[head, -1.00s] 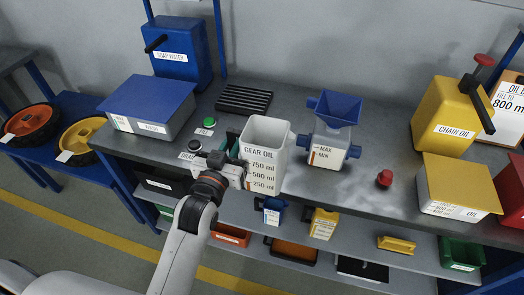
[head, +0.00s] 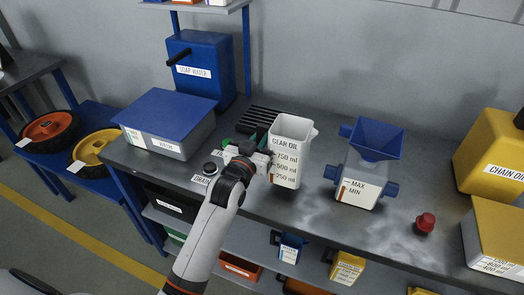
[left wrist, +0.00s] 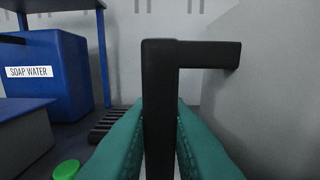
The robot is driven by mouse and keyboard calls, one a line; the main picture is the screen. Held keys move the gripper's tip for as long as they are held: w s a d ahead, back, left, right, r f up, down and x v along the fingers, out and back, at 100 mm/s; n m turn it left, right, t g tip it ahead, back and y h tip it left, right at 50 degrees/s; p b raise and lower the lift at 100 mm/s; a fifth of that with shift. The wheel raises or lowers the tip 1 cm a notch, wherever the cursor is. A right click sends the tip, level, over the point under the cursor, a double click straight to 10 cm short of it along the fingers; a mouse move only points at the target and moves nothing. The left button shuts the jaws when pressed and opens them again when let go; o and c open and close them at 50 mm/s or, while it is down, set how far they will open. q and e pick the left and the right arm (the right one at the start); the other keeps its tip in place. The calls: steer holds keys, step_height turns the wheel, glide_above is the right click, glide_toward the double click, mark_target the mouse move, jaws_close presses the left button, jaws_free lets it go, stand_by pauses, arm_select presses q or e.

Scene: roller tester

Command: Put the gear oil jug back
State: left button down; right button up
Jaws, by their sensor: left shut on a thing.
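The gear oil jug (head: 290,152) is a white, open-topped jug with volume marks, in the middle of the head view. My left gripper (head: 262,155) is at its left side, shut on its dark handle. In the left wrist view the black handle (left wrist: 160,110) stands between the teal fingers of my left gripper (left wrist: 160,145), with the pale jug wall (left wrist: 265,90) to the right. The jug looks upright, at the bench's front part. Whether its base touches the bench is unclear. My right gripper is not in view.
A grey unit with a blue funnel (head: 375,140) stands right of the jug, and a red knob (head: 425,223) beyond it. A water box (head: 165,125) and soap water tank (head: 200,70) stand left. A black slatted grate (head: 262,118) lies behind. Small containers sit on the shelf below.

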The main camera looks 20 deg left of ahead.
arm_select(q)
steer(key=shift+f, duration=1.8)
steer(key=shift+f, duration=0.1)
steer(key=c, duration=1.4)
jaws_free()
steer(key=shift+s, duration=0.1)
steer(key=s, duration=1.2)
steer(key=shift+a+b, duration=0.2)
steer(key=shift+b, duration=0.2)
steer(key=shift+w, duration=0.1)
